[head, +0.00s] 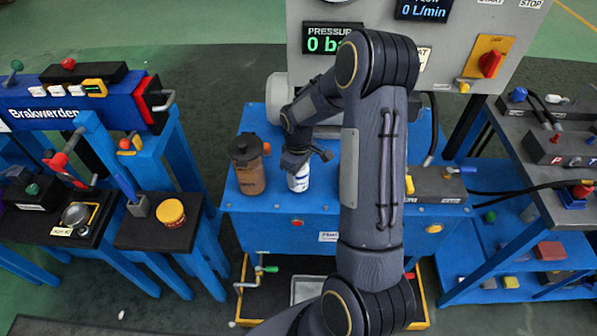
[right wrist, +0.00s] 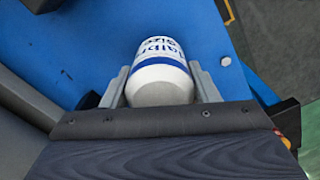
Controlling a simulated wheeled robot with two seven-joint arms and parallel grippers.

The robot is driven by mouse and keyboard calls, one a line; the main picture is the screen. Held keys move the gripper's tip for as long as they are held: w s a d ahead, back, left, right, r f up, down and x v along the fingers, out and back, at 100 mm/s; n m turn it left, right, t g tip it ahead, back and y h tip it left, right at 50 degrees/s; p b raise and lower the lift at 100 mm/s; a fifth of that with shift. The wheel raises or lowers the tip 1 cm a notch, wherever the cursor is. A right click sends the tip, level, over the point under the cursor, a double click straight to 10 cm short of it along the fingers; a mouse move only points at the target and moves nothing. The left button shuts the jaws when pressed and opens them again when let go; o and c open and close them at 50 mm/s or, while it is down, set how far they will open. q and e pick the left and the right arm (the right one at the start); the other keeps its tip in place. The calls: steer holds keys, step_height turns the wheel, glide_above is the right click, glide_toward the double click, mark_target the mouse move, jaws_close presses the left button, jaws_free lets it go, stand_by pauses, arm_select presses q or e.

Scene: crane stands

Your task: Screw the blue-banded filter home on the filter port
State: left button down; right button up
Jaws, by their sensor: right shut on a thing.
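The blue-banded filter (head: 299,180) is a white can with blue print, standing on the blue table top (head: 330,222) in the head view. In the right wrist view the filter (right wrist: 160,72) sits between the two fingers, with a blue band around it. My right gripper (head: 297,163) comes down from above and is shut on the filter's upper part. In the right wrist view its fingers (right wrist: 161,85) flank the can on both sides. I cannot make out the filter port; my right arm covers much of the middle. My left gripper is not in view.
A brown jar with a dark lid (head: 248,165) stands close to the left of the filter. A grey panel (head: 440,60) with pressure and flow displays rises behind. A dark box (head: 437,187) lies right of my arm. A yellow tin (head: 171,213) sits on the left stand.

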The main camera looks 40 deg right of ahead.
steer(key=shift+m, duration=1.1)
steer(key=m, duration=0.3)
steer(key=shift+m, duration=0.7)
steer(key=o, duration=0.7)
steer(key=shift+m, duration=0.7)
steer(key=o, duration=0.5)
steer(key=shift+o, duration=0.2)
steer(key=shift+f, duration=0.1)
